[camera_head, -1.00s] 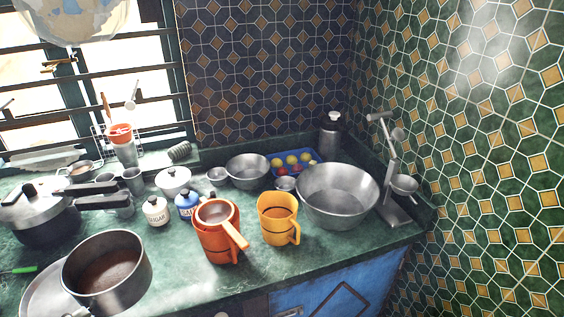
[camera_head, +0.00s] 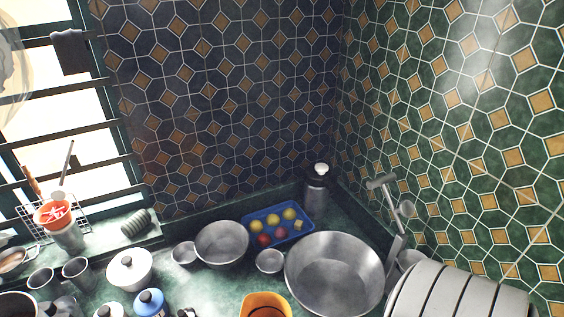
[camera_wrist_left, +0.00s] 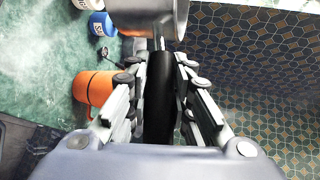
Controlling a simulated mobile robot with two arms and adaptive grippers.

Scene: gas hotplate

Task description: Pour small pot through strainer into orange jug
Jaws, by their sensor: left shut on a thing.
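My left gripper (camera_wrist_left: 158,78) is shut on the black handle (camera_wrist_left: 158,100) of a grey metal pot (camera_wrist_left: 148,14) in the left wrist view. The pot is cut off by the top edge, so its contents are hidden. The orange jug (camera_wrist_left: 94,88) stands on the green counter, left of the gripper in that view. I cannot make out the strainer there.
A blue jar (camera_head: 150,303) and a white lidded pot (camera_head: 129,268) are at lower left. A tiled wall bounds the back.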

